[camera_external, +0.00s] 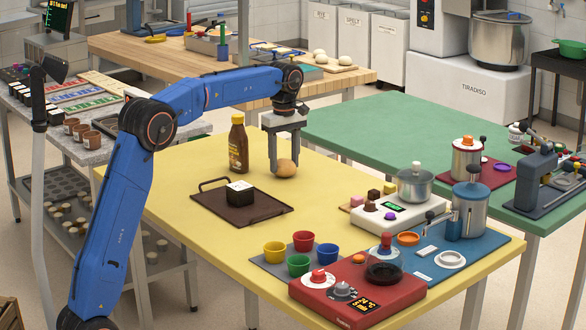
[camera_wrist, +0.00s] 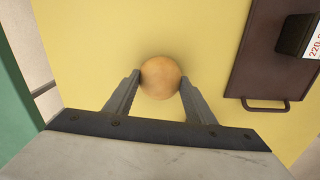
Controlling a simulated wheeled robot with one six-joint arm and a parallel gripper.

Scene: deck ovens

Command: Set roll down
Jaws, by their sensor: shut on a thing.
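The roll (camera_external: 287,168) is round and golden-brown, at the back part of the yellow table (camera_external: 340,200). My gripper (camera_external: 286,160) points straight down and is shut on the roll, with one finger on each side. In the wrist view the roll (camera_wrist: 160,77) sits between the two fingertips (camera_wrist: 160,84), with yellow table top behind it. The roll is at or just above the table; I cannot tell whether it touches.
A brown tray (camera_external: 222,210) with a black and white block (camera_external: 239,191) lies in front of the roll. A brown bottle (camera_external: 238,145) stands left of my gripper. Coloured cups (camera_external: 303,241), a white scale (camera_external: 400,212) and a red device (camera_external: 358,290) stand nearer. Bare table lies right of the roll.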

